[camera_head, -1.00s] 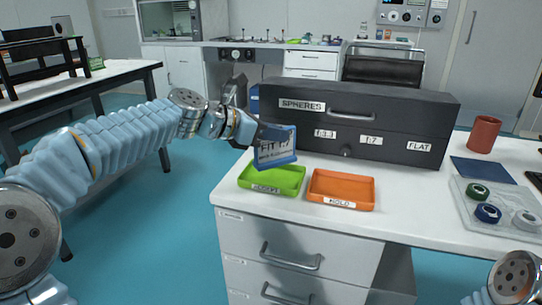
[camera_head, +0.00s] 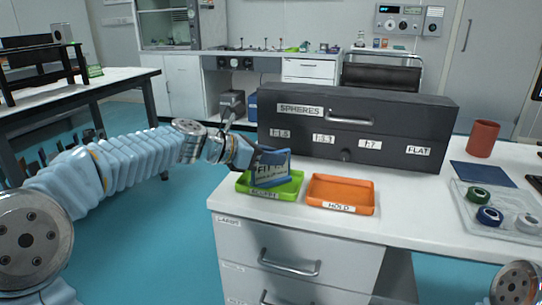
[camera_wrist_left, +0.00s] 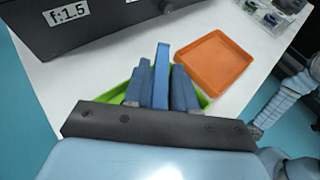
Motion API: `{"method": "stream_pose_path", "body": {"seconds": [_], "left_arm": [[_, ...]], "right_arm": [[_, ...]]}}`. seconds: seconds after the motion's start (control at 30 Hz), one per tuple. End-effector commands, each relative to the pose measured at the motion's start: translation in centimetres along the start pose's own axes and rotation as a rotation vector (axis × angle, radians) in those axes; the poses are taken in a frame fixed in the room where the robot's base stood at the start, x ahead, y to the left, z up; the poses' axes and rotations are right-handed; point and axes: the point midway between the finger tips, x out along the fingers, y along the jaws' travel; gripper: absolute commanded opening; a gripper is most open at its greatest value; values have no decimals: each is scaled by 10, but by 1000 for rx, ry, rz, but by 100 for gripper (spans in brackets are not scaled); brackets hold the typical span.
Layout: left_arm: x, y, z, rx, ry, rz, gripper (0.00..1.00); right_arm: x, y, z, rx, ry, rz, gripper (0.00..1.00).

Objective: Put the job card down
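The job card (camera_head: 271,170) is a blue-edged upright card with a pale printed face. My left gripper (camera_head: 262,157) is shut on its upper part. The card stands over the green tray (camera_head: 243,187), its lower edge down at the tray; I cannot tell whether it touches the floor of it. In the left wrist view the card (camera_wrist_left: 161,75) shows edge-on between the two fingers of my left gripper (camera_wrist_left: 158,88), with the green tray (camera_wrist_left: 113,97) below. My right gripper is out of view.
An orange tray (camera_head: 341,207) labelled HOLD sits right of the green one. Behind both stands a dark case (camera_head: 390,125) with labels. A red cup (camera_head: 482,139), a blue mat (camera_head: 484,174) and a clear tray with tape rolls (camera_head: 466,214) are at the right.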

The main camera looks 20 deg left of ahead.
Motion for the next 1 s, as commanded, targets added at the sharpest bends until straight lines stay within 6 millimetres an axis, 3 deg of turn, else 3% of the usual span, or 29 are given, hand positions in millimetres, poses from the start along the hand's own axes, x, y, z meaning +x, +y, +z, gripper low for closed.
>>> {"method": "stream_pose_path", "body": {"seconds": [0.4, 0.8, 1.0], "left_arm": [[-6, 0, 4, 1, 0, 2, 33], [-90, 1, 3, 1, -1, 5, 33], [-117, 0, 3, 0, 0, 2, 33]], "right_arm": [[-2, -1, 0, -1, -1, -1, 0], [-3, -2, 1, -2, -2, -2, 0], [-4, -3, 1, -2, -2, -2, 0]]}}
